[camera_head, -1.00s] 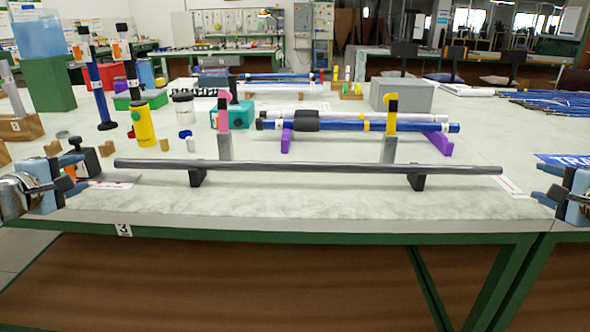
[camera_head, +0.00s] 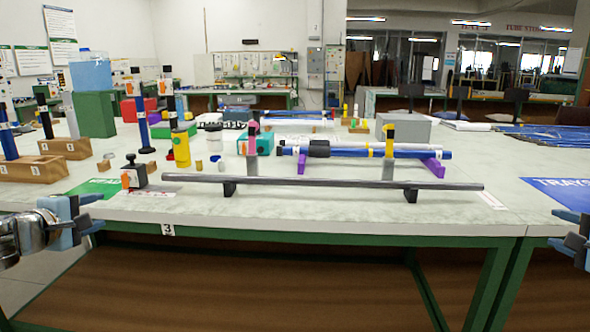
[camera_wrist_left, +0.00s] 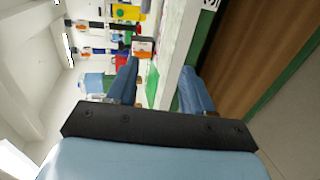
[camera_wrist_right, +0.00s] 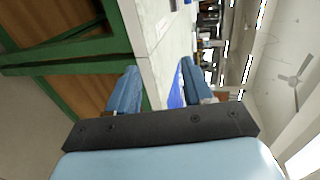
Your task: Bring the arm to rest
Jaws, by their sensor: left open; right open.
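My left gripper (camera_head: 82,216) shows at the left edge of the head view, in front of the table's front edge and clear of it. In the left wrist view its two blue fingers (camera_wrist_left: 158,88) stand apart with nothing between them. My right gripper (camera_head: 566,228) is partly cut off at the right edge of the head view. In the right wrist view its fingers (camera_wrist_right: 155,88) are apart and empty. A long grey rod (camera_head: 330,182) lies level across two black supports near the table's front, between my grippers and touching neither.
The pale table (camera_head: 300,209) has a green frame and a clear front strip. Behind the rod stand a yellow bottle (camera_head: 181,148), a black-and-orange block (camera_head: 134,175), a blue rod on purple supports (camera_head: 434,166) and a grey box (camera_head: 404,127). Wooden blocks (camera_head: 30,168) hold upright rods at left.

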